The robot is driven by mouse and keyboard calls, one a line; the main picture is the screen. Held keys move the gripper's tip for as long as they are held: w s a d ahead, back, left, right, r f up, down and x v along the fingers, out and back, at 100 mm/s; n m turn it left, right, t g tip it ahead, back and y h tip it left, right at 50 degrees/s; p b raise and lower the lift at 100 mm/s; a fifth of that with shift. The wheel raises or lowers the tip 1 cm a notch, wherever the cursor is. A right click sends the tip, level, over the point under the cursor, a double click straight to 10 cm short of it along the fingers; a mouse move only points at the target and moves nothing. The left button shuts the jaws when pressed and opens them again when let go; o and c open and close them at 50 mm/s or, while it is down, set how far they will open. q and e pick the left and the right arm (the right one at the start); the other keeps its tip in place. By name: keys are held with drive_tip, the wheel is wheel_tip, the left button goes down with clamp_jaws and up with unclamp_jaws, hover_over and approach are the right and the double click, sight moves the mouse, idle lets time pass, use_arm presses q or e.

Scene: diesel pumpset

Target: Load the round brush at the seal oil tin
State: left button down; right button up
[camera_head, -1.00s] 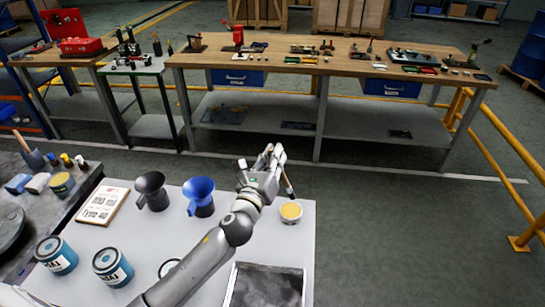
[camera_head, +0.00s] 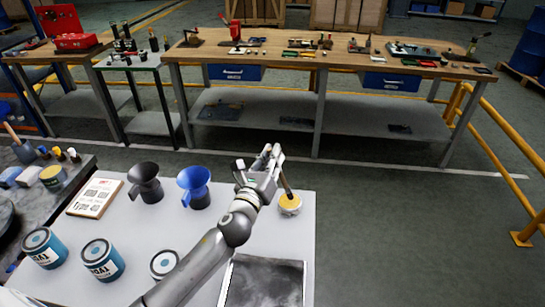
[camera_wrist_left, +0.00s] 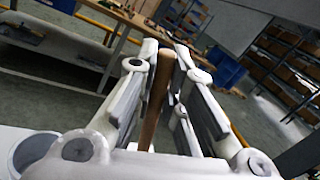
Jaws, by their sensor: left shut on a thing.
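My left gripper (camera_head: 270,160) is shut on the round brush (camera_head: 286,183), with the brush hanging down on the right side of the fingers. In the left wrist view its wooden handle (camera_wrist_left: 156,105) stands between the two fingers (camera_wrist_left: 165,60). The seal oil tin (camera_head: 289,210) is a small open tin with yellow contents at the right edge of the light table. The brush's lower end overlaps the tin's opening; I cannot tell how deep it reaches, and its bristles are hardly visible. My right gripper is not in view.
Blue-labelled cans (camera_head: 102,260) are nearer. A dark tray (camera_head: 264,282) lies in front of the tin. A long workbench (camera_head: 320,60) is behind, across open floor.

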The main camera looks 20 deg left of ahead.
use_arm(q)
drive_tip(key=shift+f+b, duration=0.45)
drive_tip(key=shift+f, duration=0.15)
idle(0.6)
drive_tip(key=shift+s+f, duration=0.1)
drive_tip(key=shift+f, duration=0.05)
idle(0.7)
wheel_tip(320, 180, up, 7)
drive_tip(key=p, duration=0.7)
drive_tip(key=shift+r, duration=0.2)
drive_tip(key=shift+f, duration=0.1)
idle(0.5)
